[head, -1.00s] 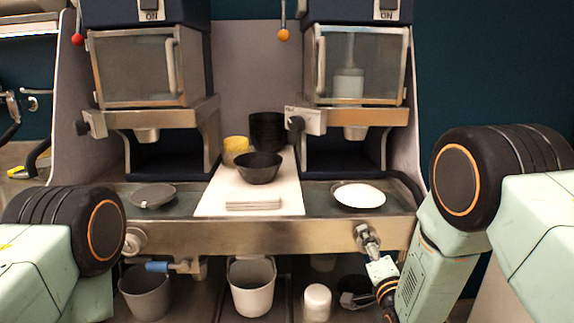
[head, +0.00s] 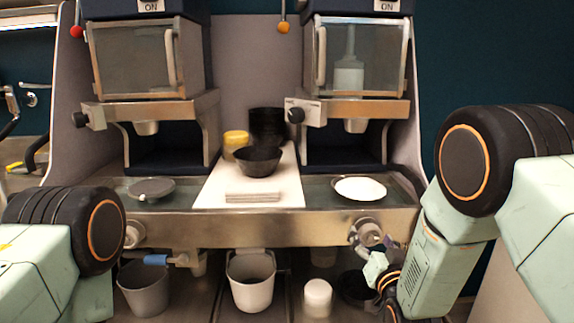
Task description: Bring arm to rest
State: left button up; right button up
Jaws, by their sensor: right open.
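My right arm comes in from the right, with its forearm hanging down at the lower right. My right gripper (head: 372,252) is open and sits in front of the trough's right end, close to the round metal valve (head: 368,232) there. I cannot tell whether it touches the valve. Nothing shows between its fingers. My left arm shows only its shoulder and upper link at the lower left.
Two dispensers (head: 150,60) (head: 362,60) stand above a metal trough (head: 270,235). A black bowl (head: 258,163) stands on a white board (head: 222,190). Below are a white bucket (head: 251,283), a grey bucket (head: 146,288), a white cup (head: 317,297) and a dark pot (head: 355,286).

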jog(key=shift+n, duration=1.1)
